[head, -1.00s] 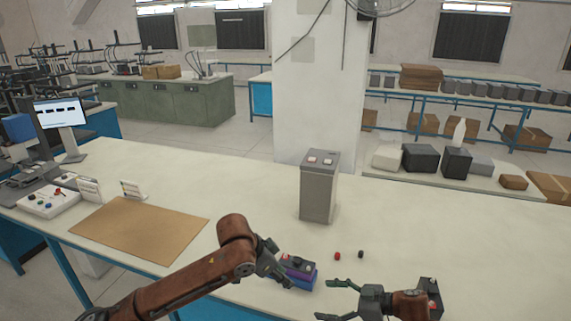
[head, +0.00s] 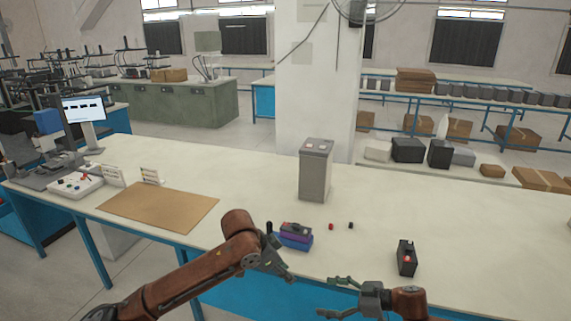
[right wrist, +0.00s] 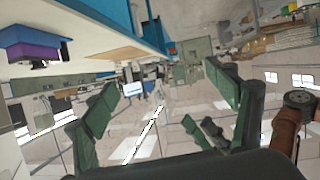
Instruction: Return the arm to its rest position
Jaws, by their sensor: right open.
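A tall grey battery (head: 314,175) stands upright on the white table (head: 400,205). In front of it a dark battery (head: 296,229) rests on a purple and blue block (head: 294,241). A dark battery with a red terminal (head: 406,258) stands alone to the right. My left gripper (head: 280,257) hangs by the table's front edge, just below the stack in the head view; its jaws are unclear. My right gripper (head: 336,297) is open and empty, off the front edge. Its spread fingers show in the right wrist view (right wrist: 165,100).
A red cap (head: 331,226) and a black cap (head: 351,225) lie right of the stack. A brown mat (head: 158,209), small signs and a white box (head: 75,185) with knobs are at left. A pillar (head: 315,80) stands behind the table. The table's right side is mostly clear.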

